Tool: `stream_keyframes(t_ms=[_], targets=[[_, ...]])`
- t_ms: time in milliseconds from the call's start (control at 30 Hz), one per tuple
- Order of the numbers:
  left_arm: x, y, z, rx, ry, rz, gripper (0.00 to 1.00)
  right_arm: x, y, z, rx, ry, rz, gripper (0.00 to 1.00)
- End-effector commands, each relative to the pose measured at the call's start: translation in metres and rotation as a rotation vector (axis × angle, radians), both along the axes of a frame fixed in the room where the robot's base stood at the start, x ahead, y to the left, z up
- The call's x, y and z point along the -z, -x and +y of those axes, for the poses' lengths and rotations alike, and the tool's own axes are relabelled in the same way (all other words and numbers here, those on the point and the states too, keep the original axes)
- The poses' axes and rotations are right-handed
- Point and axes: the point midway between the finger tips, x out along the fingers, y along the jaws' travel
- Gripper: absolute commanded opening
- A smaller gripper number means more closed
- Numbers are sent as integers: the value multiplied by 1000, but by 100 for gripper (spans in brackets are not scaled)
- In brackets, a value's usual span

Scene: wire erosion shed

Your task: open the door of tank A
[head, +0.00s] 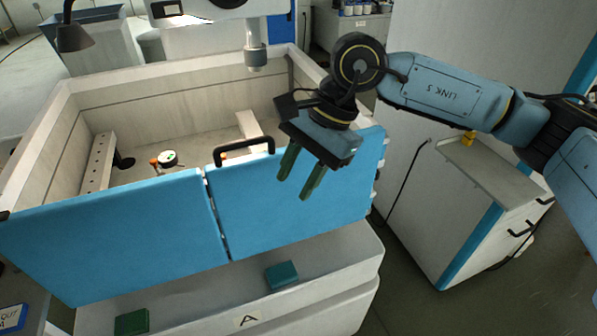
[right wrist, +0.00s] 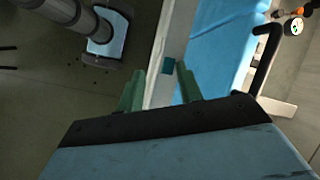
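Tank A (head: 62,118) is a pale open-topped tank with a label "A" (head: 246,320) on its front base. Its front carries two blue panels, a left panel (head: 110,235) and a right panel (head: 290,205), roughly in line with a narrow gap between. A black bar handle (head: 244,148) sits at the right panel's top edge; it also shows in the right wrist view (right wrist: 264,58). My right gripper (head: 295,187) is open and empty, in front of and above the right panel, to the right of the handle. It also shows in the right wrist view (right wrist: 158,90). My left gripper is out of view.
A teal block (head: 282,275) and a green block (head: 131,321) lie on the ledge below the panels. A dial gauge (head: 167,158) is inside the tank. A grey cabinet (head: 465,215) stands at the right. Floor (head: 410,295) is clear between cabinet and tank.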

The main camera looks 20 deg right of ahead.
Motion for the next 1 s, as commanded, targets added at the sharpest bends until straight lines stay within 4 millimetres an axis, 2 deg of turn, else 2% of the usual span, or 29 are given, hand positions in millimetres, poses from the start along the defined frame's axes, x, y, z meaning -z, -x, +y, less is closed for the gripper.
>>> stream_keyframes(t_ms=[33, 267, 1000], targets=[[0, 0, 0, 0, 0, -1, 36, 0, 0, 0, 0, 0, 0, 30], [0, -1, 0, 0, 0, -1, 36, 0, 0, 0, 0, 0, 0, 0], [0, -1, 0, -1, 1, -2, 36, 0, 0, 0, 0, 0, 0, 0]])
